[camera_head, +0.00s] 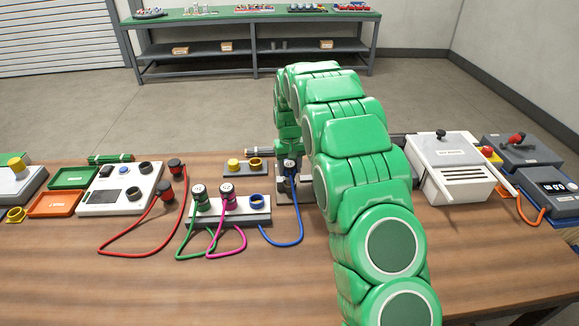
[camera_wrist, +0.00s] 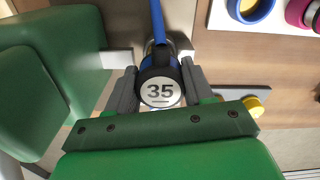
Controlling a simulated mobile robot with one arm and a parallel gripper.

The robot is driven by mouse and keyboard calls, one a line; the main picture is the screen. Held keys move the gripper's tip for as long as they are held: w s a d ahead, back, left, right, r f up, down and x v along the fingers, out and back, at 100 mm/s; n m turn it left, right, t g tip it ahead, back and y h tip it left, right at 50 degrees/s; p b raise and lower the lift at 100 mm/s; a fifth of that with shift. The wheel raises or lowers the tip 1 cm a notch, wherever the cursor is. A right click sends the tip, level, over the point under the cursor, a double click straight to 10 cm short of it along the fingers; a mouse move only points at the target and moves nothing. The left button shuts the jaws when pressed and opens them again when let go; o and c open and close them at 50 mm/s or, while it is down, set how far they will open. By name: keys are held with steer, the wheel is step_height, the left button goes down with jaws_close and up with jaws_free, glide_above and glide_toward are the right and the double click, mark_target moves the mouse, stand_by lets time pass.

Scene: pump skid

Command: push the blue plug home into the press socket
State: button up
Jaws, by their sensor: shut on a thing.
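The blue plug (camera_wrist: 160,93) has a round white face marked 35 and sits between the two grey fingers of my gripper (camera_wrist: 160,78) in the wrist view. My gripper is shut on it. In the head view the blue plug (camera_head: 290,164) is low under my gripper (camera_head: 288,158), partly hidden by my arm. Its blue cable runs down and left onto the table. Below the plug is a grey base (camera_head: 287,187), which looks like the press socket. My arm and the plug hide its opening, so I cannot tell how deep the plug sits.
A panel (camera_head: 120,188) with a red cable is further left. A white box (camera_head: 447,170) stands right. The table front is clear apart from cables.

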steer(key=shift+f, duration=1.1)
stand_by(0.5)
steer(key=o, duration=1.2)
steer(key=shift+o, duration=0.2)
steer(key=shift+r, duration=3.9)
steer(key=shift+r, duration=0.1)
